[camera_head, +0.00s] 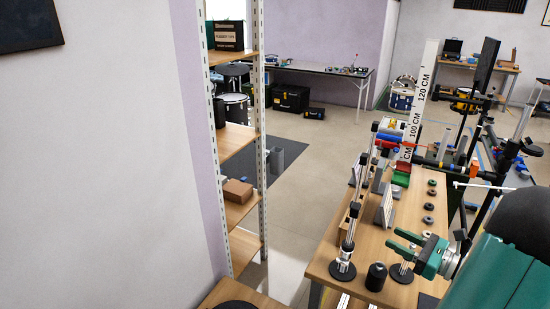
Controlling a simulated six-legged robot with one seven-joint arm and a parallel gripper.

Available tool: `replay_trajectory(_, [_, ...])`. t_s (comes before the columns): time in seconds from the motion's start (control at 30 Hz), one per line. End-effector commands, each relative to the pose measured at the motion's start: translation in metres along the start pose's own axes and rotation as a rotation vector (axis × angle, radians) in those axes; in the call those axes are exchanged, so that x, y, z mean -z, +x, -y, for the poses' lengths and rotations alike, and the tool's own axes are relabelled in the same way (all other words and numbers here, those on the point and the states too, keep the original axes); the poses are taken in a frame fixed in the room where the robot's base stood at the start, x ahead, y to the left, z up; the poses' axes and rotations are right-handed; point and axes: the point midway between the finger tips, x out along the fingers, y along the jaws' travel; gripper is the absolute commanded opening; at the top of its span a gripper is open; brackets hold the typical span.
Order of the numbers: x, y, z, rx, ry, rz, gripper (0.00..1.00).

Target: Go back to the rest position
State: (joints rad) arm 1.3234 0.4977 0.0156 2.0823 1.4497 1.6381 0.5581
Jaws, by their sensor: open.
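My gripper (398,243) is at the lower right, at the end of my green arm. Its green fingers point left and are apart, with nothing seen between them. It shows in front of the near part of a wooden workbench (322,255). I cannot tell its exact height above the bench top.
On the bench stand a metal rod on a round black base (342,270), a small black cylinder (376,277) and several round pads (428,219). A tall ruler (424,85) rises behind. A shelf rack (237,140) stands left. The floor between is clear (310,160).

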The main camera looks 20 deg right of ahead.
Motion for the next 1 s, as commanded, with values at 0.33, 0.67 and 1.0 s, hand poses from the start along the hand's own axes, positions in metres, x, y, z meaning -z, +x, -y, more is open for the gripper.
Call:
replay_trajectory(0.33, [-0.017,0.056,-0.052,-0.21,-0.14,-0.136,0.42])
replay_trajectory(0.67, [-0.036,0.126,-0.202,-0.772,-0.682,-0.447,0.42])
replay_trajectory(1.0, [-0.05,0.121,-0.303,-1.242,-1.433,-0.587,0.42])
